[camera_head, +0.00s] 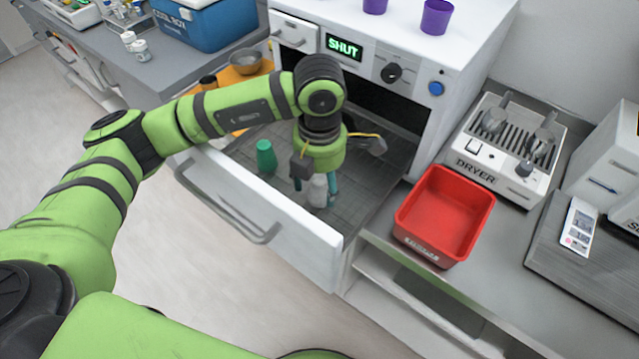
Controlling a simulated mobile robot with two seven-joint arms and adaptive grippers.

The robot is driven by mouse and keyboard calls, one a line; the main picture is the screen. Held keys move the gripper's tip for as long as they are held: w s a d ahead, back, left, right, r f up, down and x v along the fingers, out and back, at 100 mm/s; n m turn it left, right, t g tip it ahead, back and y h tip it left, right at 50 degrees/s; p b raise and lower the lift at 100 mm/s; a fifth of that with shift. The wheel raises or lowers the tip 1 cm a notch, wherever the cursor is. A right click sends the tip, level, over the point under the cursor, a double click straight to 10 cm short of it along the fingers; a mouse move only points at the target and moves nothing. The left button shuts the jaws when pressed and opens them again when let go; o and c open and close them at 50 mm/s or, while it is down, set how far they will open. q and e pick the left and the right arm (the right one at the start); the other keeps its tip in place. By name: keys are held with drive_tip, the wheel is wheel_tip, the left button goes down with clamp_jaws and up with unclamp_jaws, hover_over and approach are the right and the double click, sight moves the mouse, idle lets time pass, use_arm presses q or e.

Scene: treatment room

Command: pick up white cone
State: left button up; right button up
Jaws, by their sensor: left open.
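The white cone (318,191) stands in the open drawer, near the drawer's front. My left gripper (315,190) points down into the drawer, with its teal fingers open on either side of the cone. Whether the fingers touch the cone cannot be told. The gripper body hides the cone's upper part. A green cone (266,156) stands in the same drawer, left of the gripper. My right gripper is not in view.
The drawer front (262,200) and its handle stick out from the white machine, whose display (343,47) reads SHUT. A red bin (444,215) and a dryer (500,145) stand right. Purple cups (437,17) stand on the machine. A blue box (205,22) is at left.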

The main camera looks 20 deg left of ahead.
use_arm(q)
drive_tip(key=c, duration=0.9)
drive_tip(key=shift+r, duration=0.1)
